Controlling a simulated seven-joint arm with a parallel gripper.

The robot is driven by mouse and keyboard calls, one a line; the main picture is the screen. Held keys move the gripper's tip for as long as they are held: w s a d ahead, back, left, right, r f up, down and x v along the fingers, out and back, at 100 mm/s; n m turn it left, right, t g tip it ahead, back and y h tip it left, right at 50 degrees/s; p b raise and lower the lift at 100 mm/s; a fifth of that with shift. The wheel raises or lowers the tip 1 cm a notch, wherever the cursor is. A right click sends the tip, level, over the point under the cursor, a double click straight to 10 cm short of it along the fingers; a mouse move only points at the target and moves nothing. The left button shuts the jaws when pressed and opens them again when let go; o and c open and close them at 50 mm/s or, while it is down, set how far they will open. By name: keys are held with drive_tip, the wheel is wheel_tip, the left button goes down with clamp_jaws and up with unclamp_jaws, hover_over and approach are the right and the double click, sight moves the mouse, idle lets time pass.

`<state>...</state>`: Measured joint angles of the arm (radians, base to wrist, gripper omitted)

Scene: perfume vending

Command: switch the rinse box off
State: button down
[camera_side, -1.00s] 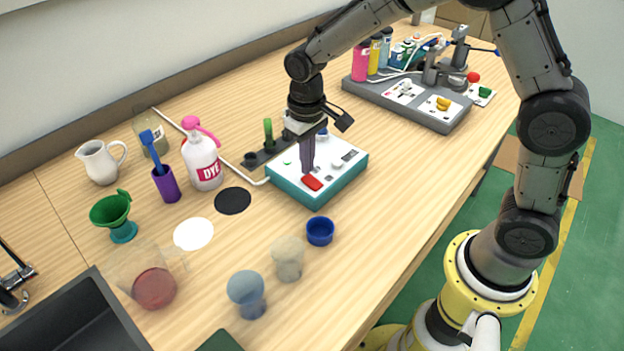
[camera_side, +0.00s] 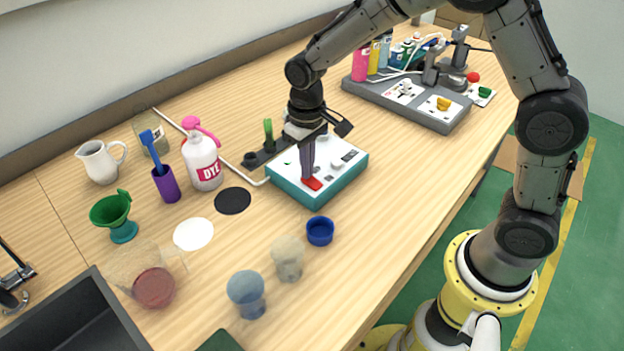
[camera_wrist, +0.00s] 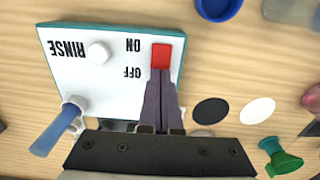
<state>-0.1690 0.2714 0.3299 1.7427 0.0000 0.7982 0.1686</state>
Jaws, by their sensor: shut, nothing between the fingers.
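The rinse box (camera_side: 342,184) is a teal box with a white top on the table; it fills the upper left of the wrist view (camera_wrist: 110,75). Its red rocker switch (camera_side: 313,184) sits near one corner, beside the ON and OFF labels, and shows red in the wrist view (camera_wrist: 162,54). My gripper (camera_side: 306,178) is shut and empty, pointing down at the switch. In the wrist view the fingertips (camera_wrist: 161,72) are at the OFF-side end of the switch and hide that end. They look to be touching it, but I cannot tell how hard.
A grey dispenser station (camera_side: 425,110) stands behind right.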

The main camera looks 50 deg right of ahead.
drive_tip(key=shift+f, duration=0.4)
drive_tip(key=shift+r, duration=3.55)
drive_tip(key=s+d+r+t, duration=0.45)
drive_tip(key=s+r, duration=0.45)
drive_tip(key=r, duration=0.4)
drive_tip(key=s+d+f+t, duration=0.1)
drive_tip(key=s+d+f, duration=0.1)
drive_tip(key=s, duration=1.2)
drive_tip(key=shift+s+d+f, duration=0.15)
drive_tip(key=shift+s+f, duration=0.15)
drive_tip(key=shift+f, duration=0.35)
